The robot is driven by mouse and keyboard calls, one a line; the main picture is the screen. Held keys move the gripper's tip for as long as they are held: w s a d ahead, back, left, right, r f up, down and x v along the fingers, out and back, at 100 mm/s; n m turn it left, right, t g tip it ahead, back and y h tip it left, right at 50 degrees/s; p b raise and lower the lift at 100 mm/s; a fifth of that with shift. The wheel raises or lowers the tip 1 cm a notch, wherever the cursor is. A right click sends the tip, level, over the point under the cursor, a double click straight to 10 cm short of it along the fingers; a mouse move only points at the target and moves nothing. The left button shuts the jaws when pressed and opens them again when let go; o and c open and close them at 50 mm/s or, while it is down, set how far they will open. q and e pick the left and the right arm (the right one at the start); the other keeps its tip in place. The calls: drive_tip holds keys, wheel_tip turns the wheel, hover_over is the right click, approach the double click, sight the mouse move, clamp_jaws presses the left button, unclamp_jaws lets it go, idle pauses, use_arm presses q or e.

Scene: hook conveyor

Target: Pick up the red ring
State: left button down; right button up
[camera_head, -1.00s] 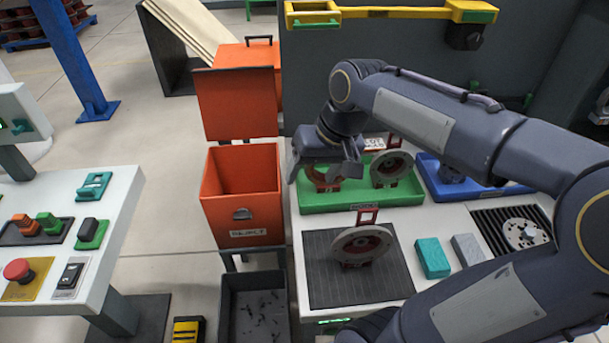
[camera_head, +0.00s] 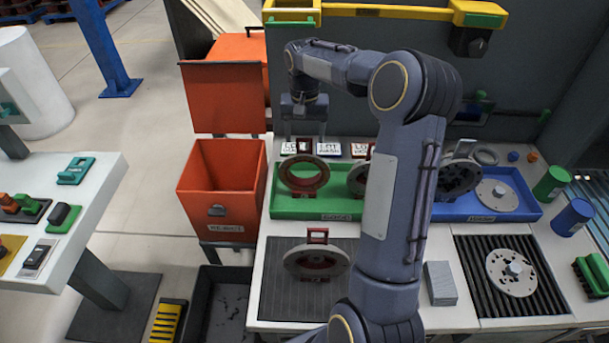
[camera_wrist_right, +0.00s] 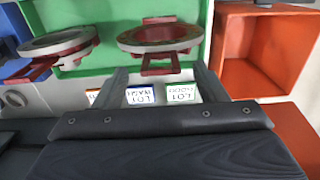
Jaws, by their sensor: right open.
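A ring with a red inner face and grey rim (camera_head: 281,174) stands upright at the left end of the green tray (camera_head: 310,208); it also shows in the right wrist view (camera_wrist_right: 160,34) with a red handle-like frame. My right gripper (camera_head: 305,136) is open and empty, behind the tray and just beyond this ring. In the wrist view its fingers (camera_wrist_right: 164,84) are spread, with the ring ahead and apart from them. A second similar ring (camera_head: 358,178) stands beside it, partly hidden by my arm. A third grey-and-red ring (camera_head: 317,264) stands on the dark mat. My left gripper is not in view.
An open orange bin (camera_head: 222,190) stands left of the table. Small lot cards (camera_wrist_right: 140,96) lie near my fingers. A blue tray (camera_head: 520,212) with grey discs is at right. A grey block (camera_head: 440,284) lies near the front. The yellow bar (camera_head: 390,12) spans above.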

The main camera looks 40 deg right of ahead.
drive_tip(key=shift+f, duration=1.25)
clamp_jaws()
drive_tip(key=shift+r, duration=0.15)
